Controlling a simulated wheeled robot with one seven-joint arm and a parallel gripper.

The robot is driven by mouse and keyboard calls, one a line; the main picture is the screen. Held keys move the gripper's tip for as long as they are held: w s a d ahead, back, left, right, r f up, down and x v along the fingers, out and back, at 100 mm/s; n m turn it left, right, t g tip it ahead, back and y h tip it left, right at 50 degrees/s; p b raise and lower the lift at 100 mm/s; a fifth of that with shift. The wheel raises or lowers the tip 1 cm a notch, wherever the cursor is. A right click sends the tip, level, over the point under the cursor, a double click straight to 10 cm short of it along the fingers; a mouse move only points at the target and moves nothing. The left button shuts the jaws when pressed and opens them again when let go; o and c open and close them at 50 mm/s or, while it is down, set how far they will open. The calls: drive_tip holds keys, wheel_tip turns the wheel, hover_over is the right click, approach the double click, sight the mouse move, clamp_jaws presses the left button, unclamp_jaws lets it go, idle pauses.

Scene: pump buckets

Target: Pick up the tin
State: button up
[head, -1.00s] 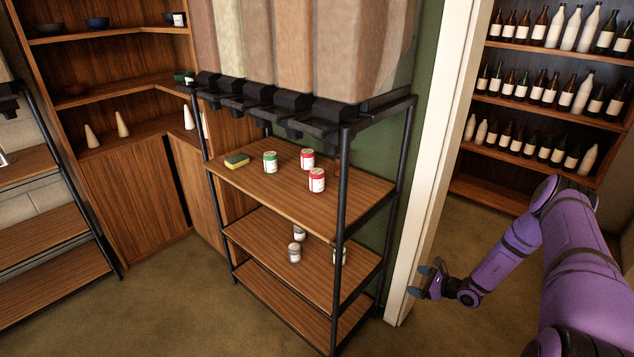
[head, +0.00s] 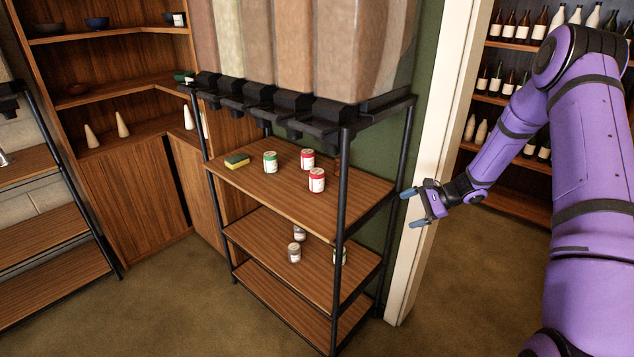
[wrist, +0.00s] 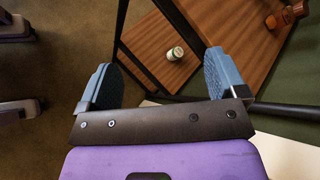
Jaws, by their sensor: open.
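Several tins stand upright on a wooden rack. On its top board are a green-labelled tin (head: 270,162) and two red-labelled tins, one further back (head: 307,159) and one nearer (head: 317,181). On the middle board are a pale tin (head: 294,252), another behind it (head: 299,233), and a greenish tin (head: 340,257) partly behind the post. My gripper (head: 410,209) is open and empty, right of the rack and apart from every tin. In the wrist view, my gripper's jaws (wrist: 160,68) are spread, with a pale greenish tin (wrist: 175,53) beyond them on a board.
A yellow-green sponge (head: 237,161) lies on the top board. Black dispensers (head: 270,105) hang low over it. A white door frame (head: 412,270) stands just behind my gripper. The floor in front is clear.

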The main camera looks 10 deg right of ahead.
drive_tip(key=s+a+r+n+g+h, duration=0.1)
drive_tip(key=s+a+r+n, duration=0.25)
drive_tip(key=r, duration=0.45)
drive_tip(key=s+a+r+n+g+h, duration=0.1)
drive_tip(key=s+a+r+n+h, duration=0.15)
drive_tip(key=s+r, duration=0.45)
drive_tip(key=s+a+r+n+g+h, duration=0.1)
drive_tip(key=s+a+r+n, duration=0.2)
drive_tip(key=r, duration=0.7)
drive_tip(key=s+a+r+n+t+h, duration=0.1)
drive_tip(key=s+r, duration=0.3)
drive_tip(key=s, duration=0.4)
drive_tip(key=s+a+r+n+t+h, duration=0.1)
drive_tip(key=s+r+n+h, duration=0.2)
drive_tip(key=s, duration=0.5)
drive_tip(key=s+a+r+n+t+h, duration=0.1)
drive_tip(key=s+r, duration=0.3)
drive_tip(key=s, duration=0.4)
drive_tip(key=shift+s+r+n+t+h, duration=0.3)
drive_tip(key=shift+n+t+h, duration=0.15)
drive_tip(key=shift+n, duration=0.15)
drive_tip(key=shift+d, duration=0.1)
